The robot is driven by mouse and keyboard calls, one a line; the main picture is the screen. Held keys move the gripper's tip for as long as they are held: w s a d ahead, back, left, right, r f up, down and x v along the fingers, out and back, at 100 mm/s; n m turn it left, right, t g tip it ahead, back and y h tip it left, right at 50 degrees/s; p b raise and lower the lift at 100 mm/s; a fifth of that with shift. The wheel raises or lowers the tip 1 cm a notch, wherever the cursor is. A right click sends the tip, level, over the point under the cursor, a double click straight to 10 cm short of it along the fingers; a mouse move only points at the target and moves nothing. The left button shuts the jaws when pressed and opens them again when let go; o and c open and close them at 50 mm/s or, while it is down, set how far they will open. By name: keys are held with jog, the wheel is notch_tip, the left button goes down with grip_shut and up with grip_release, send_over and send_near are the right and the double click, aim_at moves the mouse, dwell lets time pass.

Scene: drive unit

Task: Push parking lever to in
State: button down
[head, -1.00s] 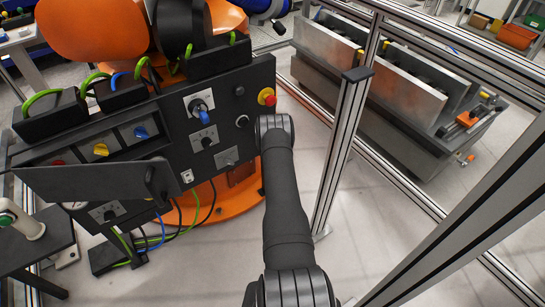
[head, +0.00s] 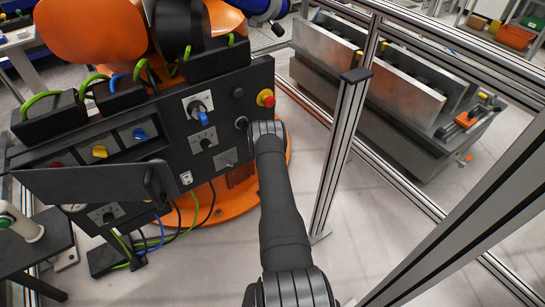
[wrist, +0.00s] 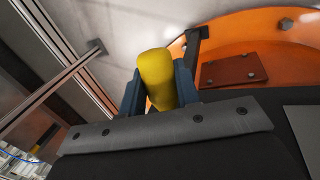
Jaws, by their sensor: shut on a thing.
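In the wrist view a rounded yellow grip (wrist: 157,80) stands between the two blue-grey fingers of my gripper (wrist: 159,84). A finger lies against it on each side, and the jaws are shut on it. It looks like the handle of the parking lever, but its shaft and base are hidden, so I cannot tell the lever's position. In the head view my dark arm covers the gripper and the grip, at the right edge of the black control panel (head: 222,100).
A red emergency-stop button (head: 266,98) sits just above my wrist on the panel. An aluminium frame post (head: 338,150) stands close to the right. An orange base (head: 228,208) lies behind and below the panel.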

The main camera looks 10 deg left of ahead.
jog(key=shift+s+r+g+h, duration=0.1)
jog(key=shift+r+g+h, duration=0.4)
jog(key=shift+r+g, duration=0.15)
dwell(0.3)
jog(key=c, duration=1.1)
grip_release()
jog(key=shift+v, duration=3.75)
